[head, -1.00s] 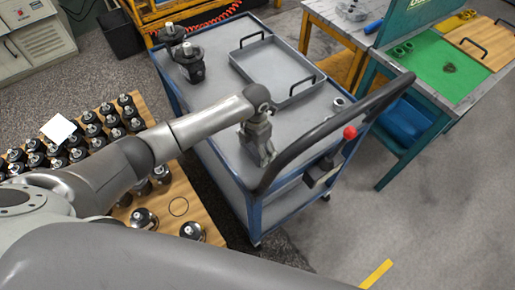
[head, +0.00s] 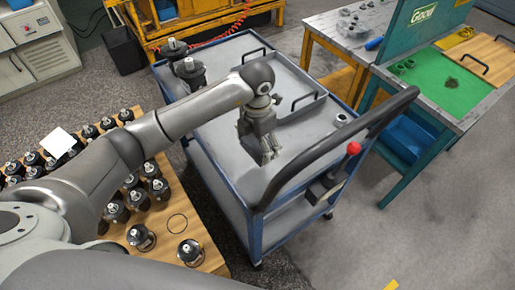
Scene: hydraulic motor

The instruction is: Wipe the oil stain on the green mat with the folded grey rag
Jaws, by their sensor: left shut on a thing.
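My left gripper (head: 268,155) points down over the blue-framed cart, on the near side of its top. It is shut on a small grey thing that I take for the folded grey rag, mostly hidden by the fingers and hard to tell from them. The green mat (head: 475,98) lies on the workbench at the upper right, well apart from the gripper. The dark oil stain (head: 452,82) shows on the mat. My right gripper is not in view.
The cart (head: 232,165) carries a grey tray (head: 290,75), dark motors (head: 190,74) and a black push handle (head: 330,150) right of my gripper. A wooden pallet (head: 210,235) with several motors stands left. A green upright panel (head: 412,35) and a wooden board (head: 482,50) border the mat.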

